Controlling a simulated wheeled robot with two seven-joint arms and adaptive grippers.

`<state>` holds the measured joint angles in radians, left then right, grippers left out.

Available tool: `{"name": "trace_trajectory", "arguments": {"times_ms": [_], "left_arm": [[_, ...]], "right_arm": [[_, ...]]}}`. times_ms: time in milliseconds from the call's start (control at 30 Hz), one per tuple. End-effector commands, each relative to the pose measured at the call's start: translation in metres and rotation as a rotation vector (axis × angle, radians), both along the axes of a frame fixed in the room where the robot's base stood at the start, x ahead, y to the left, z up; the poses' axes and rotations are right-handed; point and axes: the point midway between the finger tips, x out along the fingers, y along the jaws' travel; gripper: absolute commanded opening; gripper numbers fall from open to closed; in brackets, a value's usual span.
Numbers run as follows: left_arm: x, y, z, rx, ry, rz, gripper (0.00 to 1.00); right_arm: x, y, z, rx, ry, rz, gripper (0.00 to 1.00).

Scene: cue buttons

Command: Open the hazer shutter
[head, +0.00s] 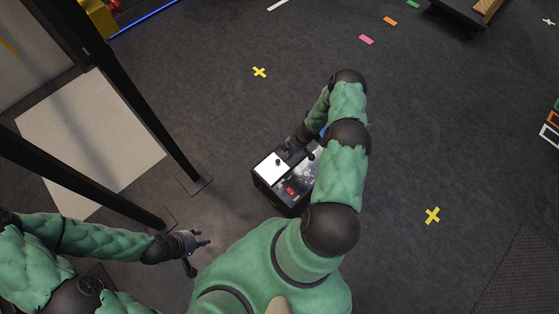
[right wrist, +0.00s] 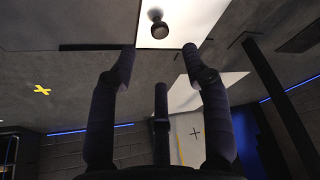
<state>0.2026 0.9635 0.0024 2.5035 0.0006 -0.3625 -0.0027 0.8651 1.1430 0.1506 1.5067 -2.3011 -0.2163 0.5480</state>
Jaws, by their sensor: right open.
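A black box (head: 262,180) stands on the floor in the middle of the head view. Its top has a white panel (head: 268,172) with a dark round knob (head: 278,162), and a red control (head: 291,190) nearer me. Which part is the hazer shutter I cannot tell. My right gripper (head: 311,152) is over the far right part of the box, partly hidden by my arm. In the right wrist view its fingers (right wrist: 160,62) are spread and empty, with the knob (right wrist: 159,27) on the white panel (right wrist: 190,15) beyond the tips. My left gripper (head: 203,241) is open and empty, left of the box.
Black posts (head: 130,95) stand at the left beside a pale panel (head: 75,135). A dark platform (head: 455,12) is at the far right.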

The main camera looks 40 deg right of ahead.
Motion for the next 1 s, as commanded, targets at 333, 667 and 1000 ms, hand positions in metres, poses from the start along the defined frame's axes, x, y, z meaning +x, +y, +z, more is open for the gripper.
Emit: {"name": "trace_trajectory", "arguments": {"times_ms": [333, 667, 1000], "left_arm": [[0.000, 0.000, -0.028, 0.000, 0.000, 0.000, 0.40], [0.000, 0.000, -0.034, 0.000, 0.000, 0.000, 0.40], [0.000, 0.000, -0.034, 0.000, 0.000, 0.000, 0.40]], "right_arm": [[0.015, 0.018, -0.058, 0.001, 0.000, 0.001, 0.48], [0.020, 0.024, -0.075, 0.000, 0.000, -0.001, 0.48], [0.020, 0.024, -0.075, 0.001, 0.000, -0.001, 0.17]]}}
